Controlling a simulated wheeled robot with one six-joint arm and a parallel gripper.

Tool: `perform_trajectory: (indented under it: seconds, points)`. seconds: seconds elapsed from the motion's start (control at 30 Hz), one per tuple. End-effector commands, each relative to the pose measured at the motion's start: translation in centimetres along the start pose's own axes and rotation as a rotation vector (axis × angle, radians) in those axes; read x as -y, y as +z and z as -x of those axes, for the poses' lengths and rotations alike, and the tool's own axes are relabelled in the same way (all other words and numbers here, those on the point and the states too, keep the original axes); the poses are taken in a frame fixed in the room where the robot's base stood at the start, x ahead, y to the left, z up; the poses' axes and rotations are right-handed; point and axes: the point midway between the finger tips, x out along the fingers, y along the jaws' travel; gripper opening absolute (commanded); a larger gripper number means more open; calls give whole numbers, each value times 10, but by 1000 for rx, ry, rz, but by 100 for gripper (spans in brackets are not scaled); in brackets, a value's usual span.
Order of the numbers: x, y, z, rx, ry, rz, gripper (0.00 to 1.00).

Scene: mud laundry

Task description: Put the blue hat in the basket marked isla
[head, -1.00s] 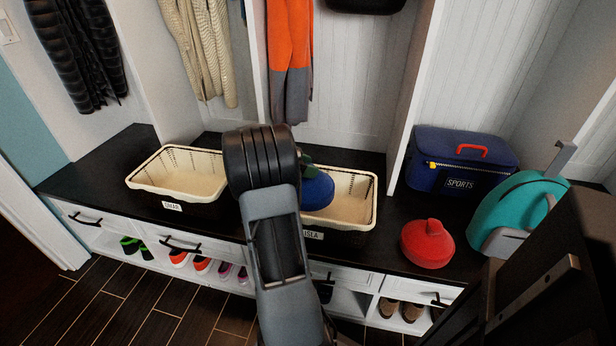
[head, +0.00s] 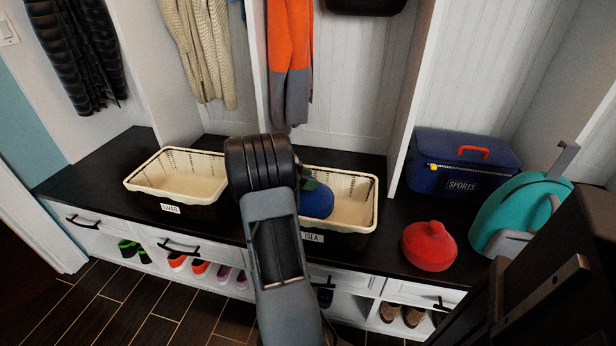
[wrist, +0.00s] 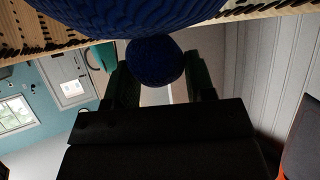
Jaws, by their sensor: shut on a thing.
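The blue hat (head: 317,204) hangs pom-pom up from my gripper (head: 307,183), within the opening of the cream-lined basket marked ISLA (head: 349,241). My arm hides part of the hat and the basket's left end. In the wrist view, my gripper (wrist: 159,72) is shut on the hat's round pom-pom, with a dark green finger on each side. The hat's knitted body (wrist: 135,14) shows at the top of that view, close to the basket's woven rim (wrist: 265,9). I cannot tell whether the hat touches the basket floor.
A second cream-lined basket (head: 208,213) with a label stands to the left, empty. A red hat-like thing (head: 429,246), a blue SPORTS bag (head: 463,164) and a teal bag (head: 513,209) are on the dark bench to the right. An orange and grey garment (head: 290,70) hangs behind.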

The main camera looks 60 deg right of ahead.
Motion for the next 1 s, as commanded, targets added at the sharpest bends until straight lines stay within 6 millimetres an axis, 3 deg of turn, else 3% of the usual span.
perform_trajectory:
  seconds: [0.07, 0.1, 0.33, 0.73, 1.0]
  points:
    - [0, 0, 0, 0, 0, -1, 13]
    - [0, 0, 0, 0, 0, -1, 54]
    - [0, 0, 0, 0, 0, -1, 75]
    - [0, -9, 5, -1, -2, -7, 75]
    - [1, -15, 63, 0, -5, 1, 75]
